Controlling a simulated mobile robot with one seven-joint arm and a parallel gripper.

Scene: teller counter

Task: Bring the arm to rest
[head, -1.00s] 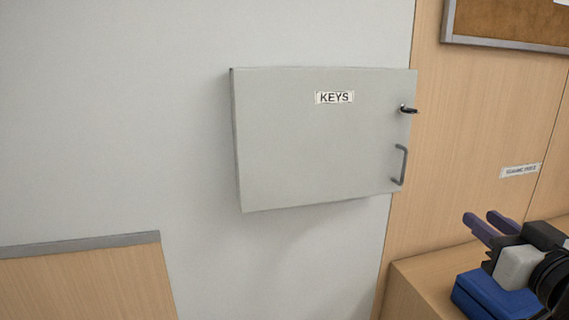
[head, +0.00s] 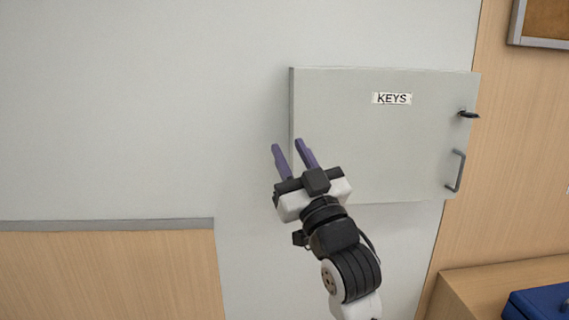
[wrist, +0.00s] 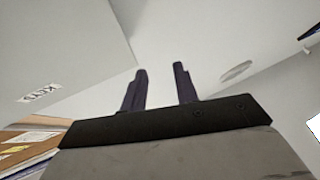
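My gripper (head: 287,146) is raised in front of the wall, by the lower left corner of the grey key cabinet (head: 340,110) in the head view. Its two purple fingers point up and stand apart with nothing between them. In the wrist view the fingers (wrist: 159,75) also show a clear gap. My arm hides part of the cabinet's lower edge.
A wooden panel with a grey top edge (head: 105,225) stands at the lower left. A wooden counter (head: 470,290) with a blue object (head: 540,302) on it is at the lower right. A cork board (head: 545,20) hangs at the upper right. The wall left of my gripper is clear.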

